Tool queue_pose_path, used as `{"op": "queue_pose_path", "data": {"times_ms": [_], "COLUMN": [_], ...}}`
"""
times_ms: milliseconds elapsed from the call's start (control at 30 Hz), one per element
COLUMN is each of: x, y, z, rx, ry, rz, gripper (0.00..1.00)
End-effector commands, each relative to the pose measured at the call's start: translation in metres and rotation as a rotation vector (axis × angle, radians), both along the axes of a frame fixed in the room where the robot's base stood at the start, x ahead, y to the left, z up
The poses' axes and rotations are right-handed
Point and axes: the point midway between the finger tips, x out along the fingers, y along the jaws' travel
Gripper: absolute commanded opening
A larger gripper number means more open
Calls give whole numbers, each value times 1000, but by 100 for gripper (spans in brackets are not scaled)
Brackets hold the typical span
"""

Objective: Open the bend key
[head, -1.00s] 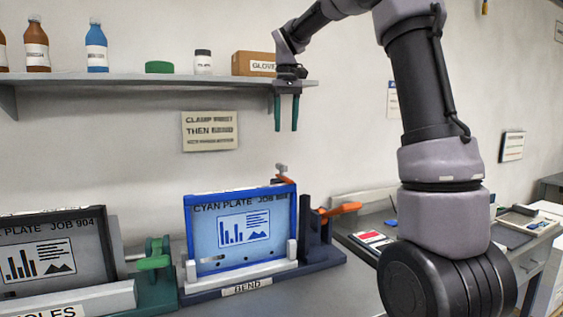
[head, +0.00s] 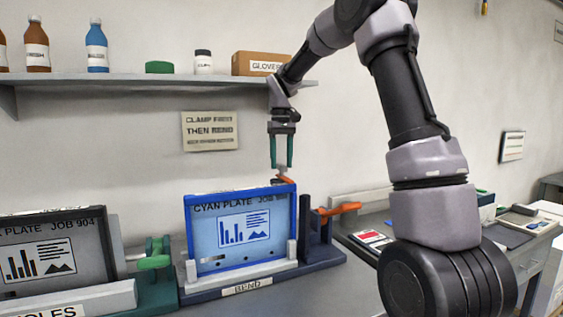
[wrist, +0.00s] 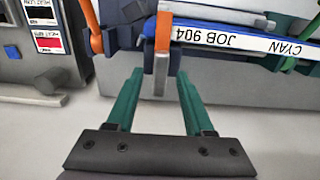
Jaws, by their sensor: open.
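The bend station holds a blue-framed cyan plate (head: 236,228) upright behind a strip labelled BEND (head: 247,286). An orange lever with a grey end stands at the plate's top right corner; in the wrist view its orange part (wrist: 163,32) and grey end (wrist: 160,78) show. A second orange handle (head: 340,209) sticks out to the right of the station. I cannot tell which of them is the bend key. My gripper (head: 282,165) is open, pointing down just above the corner lever. In the wrist view the grey end appears between my green fingertips (wrist: 160,76); contact is unclear.
A shelf (head: 150,79) with bottles and a glove box (head: 258,64) runs above and left of my gripper. A grey plate (head: 45,258) in a station with a green clamp (head: 155,255) stands left. A side table (head: 385,222) is right.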

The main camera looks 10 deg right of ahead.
Motion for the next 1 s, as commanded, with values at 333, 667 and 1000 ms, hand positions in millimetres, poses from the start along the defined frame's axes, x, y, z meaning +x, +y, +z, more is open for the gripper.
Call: {"op": "queue_pose_path", "data": {"times_ms": [333, 667, 1000], "x": [0, 0, 0], "y": [0, 0, 0], "z": [-3, -3, -3], "rx": [0, 0, 0], "ry": [-1, -1, -1], "rz": [0, 0, 0], "gripper": [45, 0, 0]}}
